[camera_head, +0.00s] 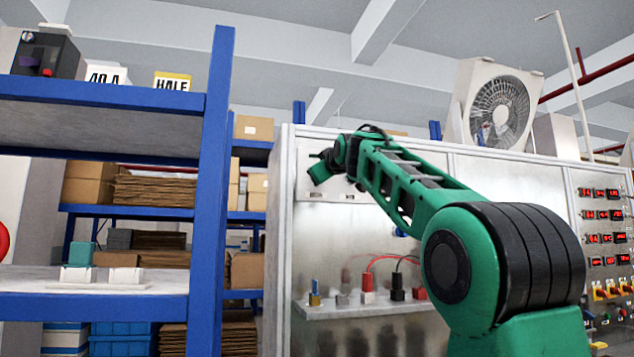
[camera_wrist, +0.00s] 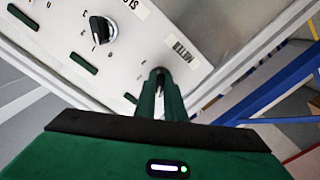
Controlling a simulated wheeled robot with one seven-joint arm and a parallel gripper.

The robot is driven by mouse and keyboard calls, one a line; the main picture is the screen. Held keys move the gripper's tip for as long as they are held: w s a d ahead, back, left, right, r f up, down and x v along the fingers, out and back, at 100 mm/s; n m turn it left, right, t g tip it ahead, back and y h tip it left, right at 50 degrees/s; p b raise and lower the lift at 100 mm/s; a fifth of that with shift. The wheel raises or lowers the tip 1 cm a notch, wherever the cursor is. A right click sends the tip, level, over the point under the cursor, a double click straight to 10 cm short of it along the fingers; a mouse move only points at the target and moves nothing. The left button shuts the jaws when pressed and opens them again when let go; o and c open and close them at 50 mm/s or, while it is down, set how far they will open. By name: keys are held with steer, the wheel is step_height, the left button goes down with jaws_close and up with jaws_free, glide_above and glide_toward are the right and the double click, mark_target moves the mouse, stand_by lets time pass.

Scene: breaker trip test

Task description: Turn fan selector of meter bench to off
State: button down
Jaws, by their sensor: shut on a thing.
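The meter bench (camera_head: 310,240) is a large metal cabinet, with a fan (camera_head: 500,108) on its top. In the head view my gripper (camera_head: 318,168) is at a pale control plate (camera_head: 335,190) high on the bench's left side. In the wrist view this plate (camera_wrist: 150,50) carries a black rotary knob (camera_wrist: 101,30) with a white pointer line and small marks around it; I cannot tell if it is the fan selector. My gripper (camera_wrist: 160,78) is shut on a small dark part near the "METER" label (camera_wrist: 181,50). The fingers mostly hide that part. The rotary knob stands apart from them.
A blue shelf post (camera_head: 215,180) and shelves with boxes stand left of the bench. A ledge (camera_head: 360,308) with coloured terminals and cables is below the arm. Red displays and switches (camera_head: 605,240) fill the right side.

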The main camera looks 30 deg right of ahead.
steer(key=shift+w+f+n, duration=0.1)
steer(key=shift+f+n, duration=0.15)
steer(key=shift+n, duration=0.85)
steer(key=c, duration=1.8)
jaws_free()
steer(key=shift+a, duration=0.1)
steer(key=shift+c, duration=0.2)
steer(key=shift+r, duration=0.15)
steer(key=v, duration=1)
steer(key=shift+s, duration=0.35)
